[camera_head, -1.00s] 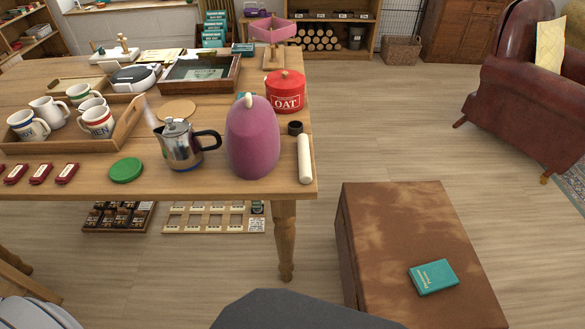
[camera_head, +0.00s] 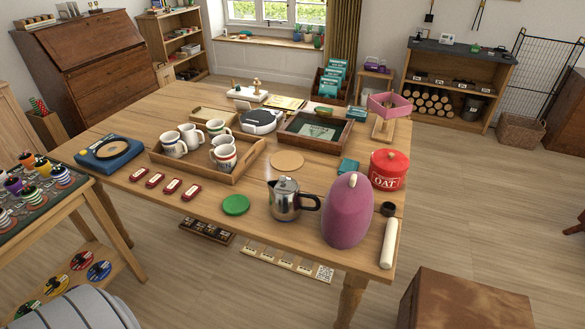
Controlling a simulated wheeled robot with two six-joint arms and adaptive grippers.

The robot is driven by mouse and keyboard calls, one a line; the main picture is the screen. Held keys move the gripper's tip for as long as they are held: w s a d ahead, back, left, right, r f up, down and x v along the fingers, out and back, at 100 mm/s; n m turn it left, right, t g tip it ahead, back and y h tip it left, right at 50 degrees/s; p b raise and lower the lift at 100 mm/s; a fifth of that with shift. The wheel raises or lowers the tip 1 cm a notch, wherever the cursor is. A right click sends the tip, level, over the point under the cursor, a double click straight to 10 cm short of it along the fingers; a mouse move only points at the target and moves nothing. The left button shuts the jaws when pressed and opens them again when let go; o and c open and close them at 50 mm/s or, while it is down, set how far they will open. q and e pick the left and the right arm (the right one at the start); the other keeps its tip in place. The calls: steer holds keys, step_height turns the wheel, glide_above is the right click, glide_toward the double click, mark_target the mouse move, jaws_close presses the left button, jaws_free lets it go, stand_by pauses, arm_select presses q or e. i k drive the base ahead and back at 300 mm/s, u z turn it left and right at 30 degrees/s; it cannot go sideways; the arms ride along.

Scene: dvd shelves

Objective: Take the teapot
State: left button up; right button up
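A shiny metal teapot (camera_head: 286,200) with a lid and a black handle stands upright near the front edge of the wooden table (camera_head: 130,190). Its handle points right. A tall pink-purple rounded cover (camera_head: 347,212) with a pale top loop stands just right of it; whether anything is under the cover is hidden. Neither of my grippers is in view.
A green disc (camera_head: 236,205) lies left of the teapot, and a round cork mat (camera_head: 286,160) behind it. A wooden tray (camera_head: 248,155) holds several mugs. A brown box (camera_head: 470,302) is beyond the front right corner.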

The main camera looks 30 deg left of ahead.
mark_target(288, 207)
steer(key=u, duration=0.55)
steer(key=k, duration=1.3)
steer(key=i, duration=0.5)
steer(key=u, duration=0.9)
steer(key=i, duration=0.8)
steer(key=z, duration=0.15)
